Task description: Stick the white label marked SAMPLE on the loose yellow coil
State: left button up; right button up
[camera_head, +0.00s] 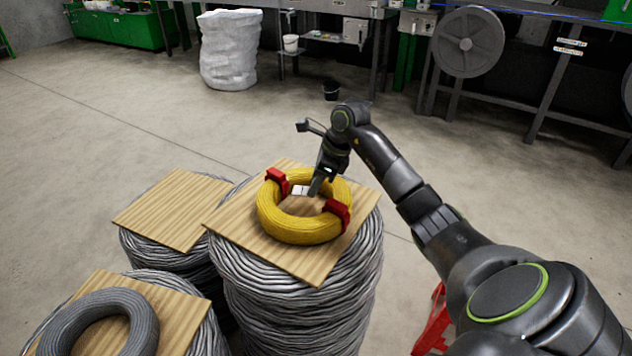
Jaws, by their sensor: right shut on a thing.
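The yellow coil (278,225) lies flat on a square wooden board, with red clips (277,178) on its far left and right sides. My right gripper (313,188) reaches down from the far side, over the coil's inner far part. It is shut on a small white label (299,190), which shows just left of the fingertips. The label's print is too small to read, and I cannot tell whether it touches the coil. My left gripper is not in view.
The board (316,269) tops a tall stack of grey cable coils (290,310). A lower stack with a bare board (172,208) stands to the left. A grey coil (62,330) lies on another board at lower left. The floor behind is open.

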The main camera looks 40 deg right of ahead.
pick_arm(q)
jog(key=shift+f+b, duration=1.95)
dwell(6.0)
